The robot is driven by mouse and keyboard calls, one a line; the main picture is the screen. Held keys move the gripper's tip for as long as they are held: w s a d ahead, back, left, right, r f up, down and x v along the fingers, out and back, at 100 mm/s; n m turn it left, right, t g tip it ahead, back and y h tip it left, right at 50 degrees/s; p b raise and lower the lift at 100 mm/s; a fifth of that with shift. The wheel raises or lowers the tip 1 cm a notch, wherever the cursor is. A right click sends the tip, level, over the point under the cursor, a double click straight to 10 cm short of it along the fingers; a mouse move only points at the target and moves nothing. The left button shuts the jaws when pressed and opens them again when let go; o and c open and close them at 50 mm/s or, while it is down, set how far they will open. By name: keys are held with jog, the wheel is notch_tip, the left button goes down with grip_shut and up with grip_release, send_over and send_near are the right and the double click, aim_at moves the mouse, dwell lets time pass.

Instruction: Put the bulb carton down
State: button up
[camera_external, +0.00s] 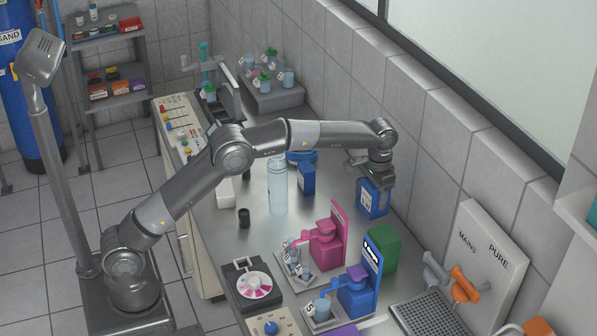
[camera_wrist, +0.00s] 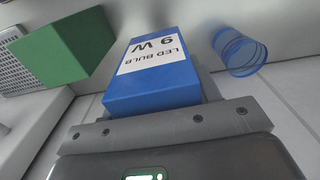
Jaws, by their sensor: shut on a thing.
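The bulb carton (camera_external: 371,198) is a blue box with a white label, near the wall on the right side of the steel counter (camera_external: 262,222). In the wrist view the carton (camera_wrist: 155,70) shows its label, "LED BULB 9 W", upside down. My gripper (camera_external: 375,179) points down and is shut on the carton's upper part. In the wrist view the gripper (camera_wrist: 165,112) covers the carton's near end. I cannot tell whether the carton's bottom touches the counter.
A green box (camera_external: 386,248) stands nearer the camera, apart from the carton; it also shows in the wrist view (camera_wrist: 62,48). Pink (camera_external: 326,245) and blue (camera_external: 357,290) dispensers stand in front.

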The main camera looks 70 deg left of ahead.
jog(key=s+a+n, duration=0.4)
jog(key=s+a, duration=0.5)
jog(key=a, duration=0.6)
jog(key=shift+s+a+f, duration=0.1)
jog(key=shift+s+f, duration=0.05)
jog(key=shift+f, duration=1.45)
jog(key=shift+s+a+f, duration=0.1)
jog(key=shift+f, duration=1.45)
jog(key=shift+s+f, duration=0.15)
jog(key=shift+f, duration=1.45)
jog(key=o, duration=1.1)
jog(key=shift+f, duration=0.1)
jog(key=shift+c, duration=0.2)
